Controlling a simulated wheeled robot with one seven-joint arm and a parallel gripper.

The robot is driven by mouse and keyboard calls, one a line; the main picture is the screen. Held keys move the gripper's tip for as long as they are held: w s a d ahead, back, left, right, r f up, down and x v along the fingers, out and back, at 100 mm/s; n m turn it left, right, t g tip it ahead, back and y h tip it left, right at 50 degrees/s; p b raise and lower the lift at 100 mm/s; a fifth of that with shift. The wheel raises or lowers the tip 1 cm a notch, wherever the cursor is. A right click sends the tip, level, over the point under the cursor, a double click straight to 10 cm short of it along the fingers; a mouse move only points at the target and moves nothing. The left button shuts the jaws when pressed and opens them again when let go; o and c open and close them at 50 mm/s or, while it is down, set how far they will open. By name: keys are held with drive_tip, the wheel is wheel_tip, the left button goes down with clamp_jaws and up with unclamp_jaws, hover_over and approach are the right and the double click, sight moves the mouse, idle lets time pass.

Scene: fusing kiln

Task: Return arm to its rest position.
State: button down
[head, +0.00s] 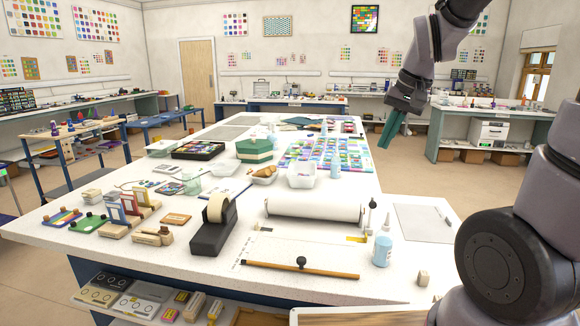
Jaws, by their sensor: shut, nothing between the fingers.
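My gripper (391,130) hangs at the upper right of the head view, at the end of my dark grey arm. Its green fingers point down and to the left, closed together with nothing between them. It is in the air, apart from the long white worktable (400,285), and appears above the table's right side. The upper part of my arm runs out of the top of the picture, and a large round joint of it fills the lower right.
On the table are a black tape dispenser (213,228), a white roll (314,208), a blue-labelled bottle (382,250), a wooden bar (300,269), a green box (255,150) and colour sample sheets (318,152). A side bench with a white kiln-like box (487,132) stands at right. Floor shows between them.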

drive_tip(key=s+d+r+t, duration=0.2)
drive_tip(key=s+r+t, duration=0.1)
drive_tip(key=s+r, duration=0.5)
drive_tip(key=s, duration=0.3)
drive_tip(key=shift+s+d+r+m, duration=0.15)
drive_tip(key=shift+s+r+m, duration=0.1)
drive_tip(key=shift+r+m, duration=0.1)
drive_tip(key=shift+w, duration=0.1)
drive_tip(key=m+g+h, duration=0.2)
drive_tip(key=m+g, duration=0.2)
drive_tip(key=g, duration=0.3)
hover_over(352, 239)
wheel_tip(352, 239, down, 31)
drive_tip(key=shift+f, duration=3.5)
drive_tip(key=shift+f, duration=0.8)
